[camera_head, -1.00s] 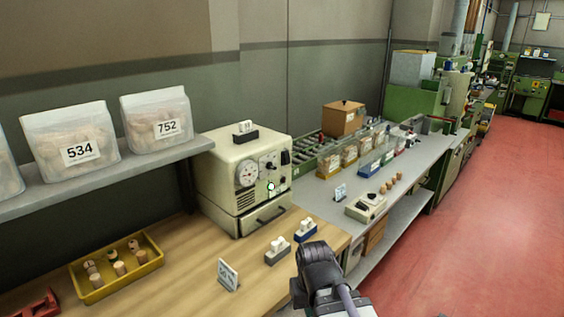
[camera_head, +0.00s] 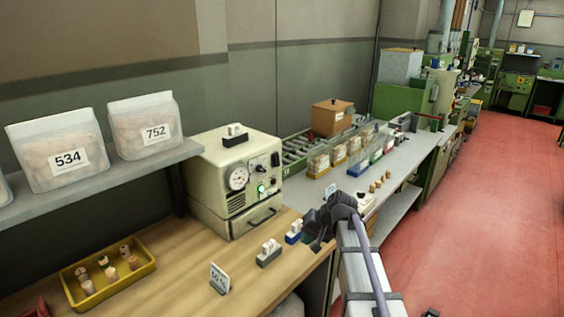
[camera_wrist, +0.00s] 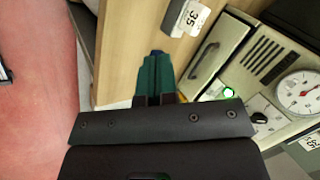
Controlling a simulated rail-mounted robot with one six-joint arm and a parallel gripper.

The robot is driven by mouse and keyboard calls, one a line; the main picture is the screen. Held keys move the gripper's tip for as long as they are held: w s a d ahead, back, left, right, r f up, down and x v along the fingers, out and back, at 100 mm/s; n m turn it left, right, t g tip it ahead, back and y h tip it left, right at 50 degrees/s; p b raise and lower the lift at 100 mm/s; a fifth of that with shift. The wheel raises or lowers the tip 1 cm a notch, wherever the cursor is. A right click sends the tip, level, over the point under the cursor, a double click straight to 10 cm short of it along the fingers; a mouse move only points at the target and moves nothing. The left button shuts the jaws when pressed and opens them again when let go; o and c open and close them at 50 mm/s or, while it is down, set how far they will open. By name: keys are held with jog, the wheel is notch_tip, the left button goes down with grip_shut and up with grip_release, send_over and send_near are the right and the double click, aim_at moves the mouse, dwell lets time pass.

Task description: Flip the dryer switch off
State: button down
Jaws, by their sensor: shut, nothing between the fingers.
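The dryer (camera_head: 213,189) is a cream metal box at the back of the wooden bench, with a round dial (camera_head: 238,178), knobs and a lit green lamp (camera_head: 261,188) on its front. A dark control (camera_head: 275,159) sits at the panel's upper right; I cannot tell if it is the switch. My gripper (camera_head: 312,243) is at the bench's front right, apart from the dryer. In the wrist view, its green fingers (camera_wrist: 155,58) are shut and empty. The dryer (camera_wrist: 255,62) shows sideways at the right there, with its green lamp lit; my gripper's body hides part of its panel.
Small stopper holders (camera_head: 268,254) and a number card (camera_head: 219,278) stand on the bench before the dryer. A yellow tray (camera_head: 140,277) with corks lies left. A shelf (camera_head: 110,180) with bags is at the left. The red floor (camera_head: 455,220) at the right is mostly open.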

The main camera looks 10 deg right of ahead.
aim_at(278, 164)
jog(key=w+d+r+m+t+y, duration=0.1)
jog(key=w+d+r+m+t, duration=0.1)
jog(key=w, duration=0.4)
jog(key=w+d+r+m+t+y, duration=0.1)
jog(key=w+d+r+m+t, duration=0.1)
jog(key=w+r, duration=0.4)
jog(key=w+d+r+m+t+y, duration=0.1)
jog(key=w+d+r+m+t, duration=0.2)
jog(key=w, duration=0.5)
jog(key=shift+d+r+t+y, duration=0.35)
jog(key=shift+r+t, duration=0.15)
jog(key=shift+t, duration=0.6)
jog(key=b+x, duration=0.2)
jog(key=x, duration=1.2)
